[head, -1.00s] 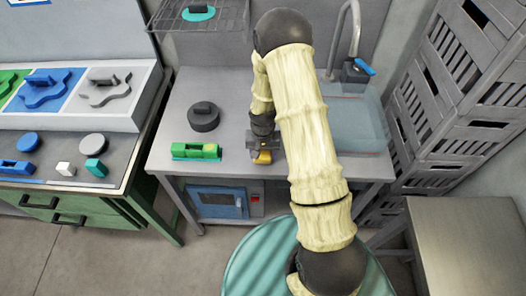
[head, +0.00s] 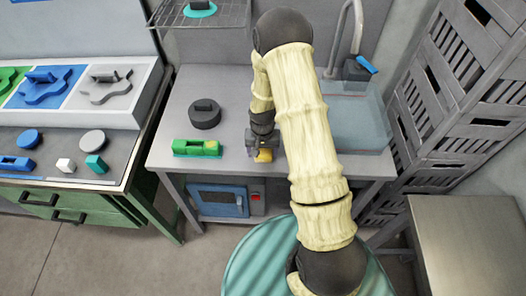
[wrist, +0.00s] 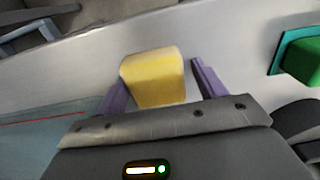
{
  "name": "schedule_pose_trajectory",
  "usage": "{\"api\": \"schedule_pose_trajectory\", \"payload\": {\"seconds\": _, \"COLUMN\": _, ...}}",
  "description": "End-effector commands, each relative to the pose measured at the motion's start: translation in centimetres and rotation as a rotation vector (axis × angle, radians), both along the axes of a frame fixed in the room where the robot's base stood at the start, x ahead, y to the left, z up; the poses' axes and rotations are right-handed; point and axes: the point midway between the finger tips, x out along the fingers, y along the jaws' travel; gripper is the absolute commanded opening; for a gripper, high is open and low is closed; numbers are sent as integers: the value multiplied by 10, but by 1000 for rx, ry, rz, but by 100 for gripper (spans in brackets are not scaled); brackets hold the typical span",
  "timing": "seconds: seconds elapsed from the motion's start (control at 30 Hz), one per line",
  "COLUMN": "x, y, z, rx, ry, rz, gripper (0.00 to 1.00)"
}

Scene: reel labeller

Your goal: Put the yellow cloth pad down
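The yellow cloth pad (head: 264,155) is at the front of the grey counter (head: 230,160), below my gripper (head: 259,143). In the wrist view the pad (wrist: 155,78) is a yellow block between the two purple fingers. The fingers stand apart, with a clear gap between the pad and the right finger. The left finger is close beside the pad; I cannot tell whether it touches. The pad appears to rest on the counter, though its underside is hidden.
A green block-shaped item (head: 197,148) and a dark round reel (head: 204,114) stand to the left on the counter. A sink basin (head: 360,125) with a tap is to the right. Grey crates (head: 460,90) are stacked further right. Bare counter lies between the green item and my gripper.

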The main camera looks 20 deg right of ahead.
Motion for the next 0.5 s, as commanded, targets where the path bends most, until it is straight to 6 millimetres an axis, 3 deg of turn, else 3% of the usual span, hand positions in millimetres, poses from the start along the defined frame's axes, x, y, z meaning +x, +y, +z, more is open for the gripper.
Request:
{"api": "schedule_pose_trajectory", "payload": {"seconds": 0.03, "x": -7, "y": -6, "z": -8, "rx": -6, "ry": 20, "rz": -5, "gripper": 80}}
{"api": "schedule_pose_trajectory", "payload": {"seconds": 0.5, "x": -9, "y": -8, "z": -9, "rx": -8, "ry": 24, "rz": -9, "gripper": 80}}
